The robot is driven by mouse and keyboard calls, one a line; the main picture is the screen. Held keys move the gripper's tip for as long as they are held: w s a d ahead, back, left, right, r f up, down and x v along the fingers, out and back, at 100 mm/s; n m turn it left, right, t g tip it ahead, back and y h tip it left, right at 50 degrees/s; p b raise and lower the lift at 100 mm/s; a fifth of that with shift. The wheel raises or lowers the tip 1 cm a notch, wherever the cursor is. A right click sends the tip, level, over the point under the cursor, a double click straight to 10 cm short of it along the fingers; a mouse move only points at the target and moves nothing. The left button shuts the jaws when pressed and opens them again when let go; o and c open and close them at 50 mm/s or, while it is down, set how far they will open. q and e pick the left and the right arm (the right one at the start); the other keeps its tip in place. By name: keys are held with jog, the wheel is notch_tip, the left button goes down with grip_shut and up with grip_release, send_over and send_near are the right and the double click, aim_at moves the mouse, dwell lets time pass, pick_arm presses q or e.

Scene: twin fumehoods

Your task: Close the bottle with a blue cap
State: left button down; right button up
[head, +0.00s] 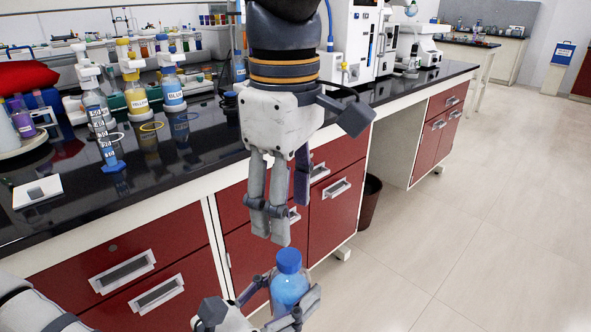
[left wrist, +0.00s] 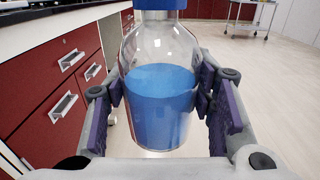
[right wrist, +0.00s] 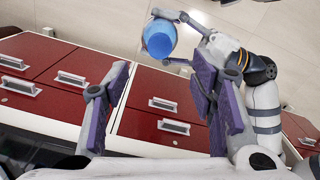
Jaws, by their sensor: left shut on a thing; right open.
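A clear bottle (head: 289,291) with blue liquid is held upright in front of the bench, over the floor. It also shows large in the left wrist view (left wrist: 160,95). A blue cap (head: 288,261) sits on its mouth; how tightly it is screwed on cannot be seen. My left gripper (head: 284,312) is shut around the bottle's body, with a finger on each side. My right gripper (head: 281,212) is open and empty, pointing down above the cap and apart from it. In the right wrist view the cap (right wrist: 158,40) lies beyond the open fingers, near the top.
The black bench top (head: 190,165) stands behind and left, above red drawers (head: 140,275). The floor at right is clear.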

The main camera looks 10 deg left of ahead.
notch_tip(320, 180, up, 4)
jog(key=shift+r, duration=0.1)
dwell(0.4)
